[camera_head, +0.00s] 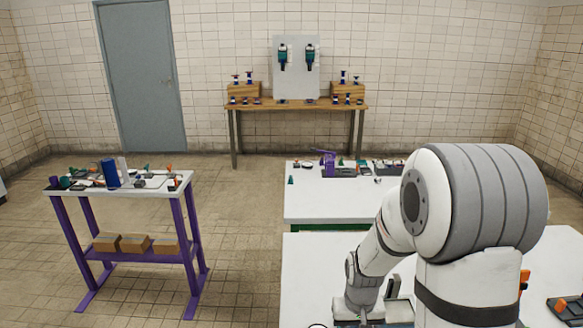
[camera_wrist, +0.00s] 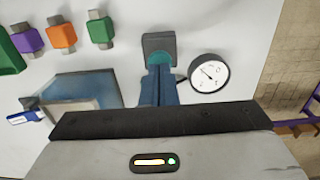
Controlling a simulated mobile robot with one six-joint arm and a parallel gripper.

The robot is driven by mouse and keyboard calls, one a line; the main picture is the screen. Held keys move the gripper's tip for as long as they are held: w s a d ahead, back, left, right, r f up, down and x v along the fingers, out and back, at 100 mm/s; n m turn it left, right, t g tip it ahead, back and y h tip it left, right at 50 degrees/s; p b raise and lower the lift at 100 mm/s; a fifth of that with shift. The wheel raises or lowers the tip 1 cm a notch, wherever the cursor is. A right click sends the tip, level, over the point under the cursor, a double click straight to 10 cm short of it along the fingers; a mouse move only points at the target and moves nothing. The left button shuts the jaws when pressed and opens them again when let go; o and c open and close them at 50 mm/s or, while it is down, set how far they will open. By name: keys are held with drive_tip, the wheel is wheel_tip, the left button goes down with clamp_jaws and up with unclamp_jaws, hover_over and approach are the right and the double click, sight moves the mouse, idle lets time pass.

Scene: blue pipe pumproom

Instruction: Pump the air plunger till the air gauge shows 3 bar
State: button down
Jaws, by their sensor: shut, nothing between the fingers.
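In the wrist view, the air gauge (camera_wrist: 209,73) is a round white dial with a black rim. Its thin dark needle points to the upper left, but the numbers are too small to read. Left of it is a dark square block with a round teal part, which looks like the air plunger (camera_wrist: 158,57). My gripper (camera_wrist: 159,72) is shut and empty, its fingers close together over the teal part. I cannot tell whether they touch it. In the head view, my arm hides most of this spot.
In the wrist view, a grey-blue tray (camera_wrist: 85,90) lies left of the fingers, and orange (camera_wrist: 61,35), purple and green fittings lie at the upper left. In the head view, a purple-legged cart (camera_head: 125,250) stands left, and a wooden bench (camera_head: 297,106) stands by the wall.

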drive_tip(key=shift+r+p, duration=1.45)
drive_tip(key=shift+r, duration=0.95)
drive_tip(key=shift+r, duration=0.2)
drive_tip(key=s+r+t, duration=0.3)
drive_tip(key=s+r, duration=1.1)
drive_tip(key=r, duration=0.3)
drive_tip(key=shift+s+d+r, duration=0.15)
drive_tip(key=shift+r, duration=0.05)
